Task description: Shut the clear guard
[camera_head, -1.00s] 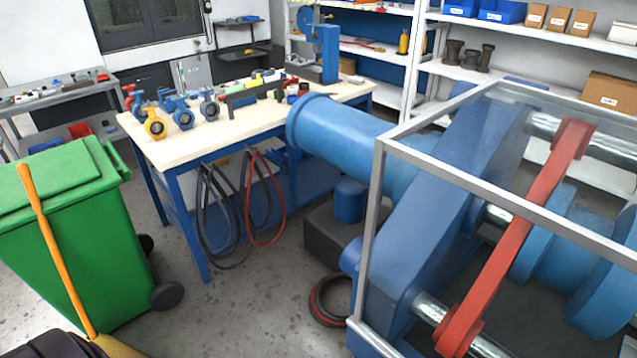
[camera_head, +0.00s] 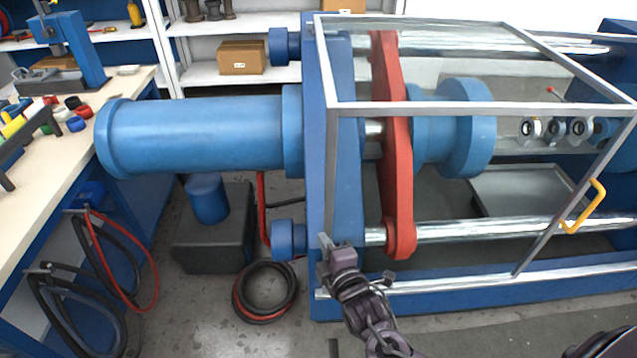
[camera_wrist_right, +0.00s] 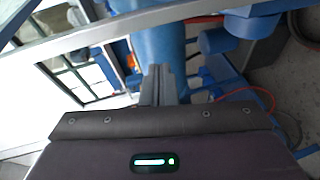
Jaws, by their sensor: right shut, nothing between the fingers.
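The clear guard (camera_head: 440,107) is a see-through box with a grey metal frame over the blue machine. Its yellow handle (camera_head: 584,207) is on the slanted bar at the right, and part of the machine shows beyond that bar. My right gripper (camera_head: 328,248) is shut and empty near the guard's lower left corner, well left of the handle. I cannot tell whether it touches the frame. Its closed fingers (camera_wrist_right: 158,86) show in the right wrist view, below a metal bar (camera_wrist_right: 145,22). My left gripper is not in view.
A red link arm (camera_head: 394,150) and several small valves (camera_head: 553,129) show through the guard. A blue cylinder (camera_head: 200,135) juts left. A coiled hose (camera_head: 266,292) lies on the floor. The workbench (camera_head: 62,155) stands at the left.

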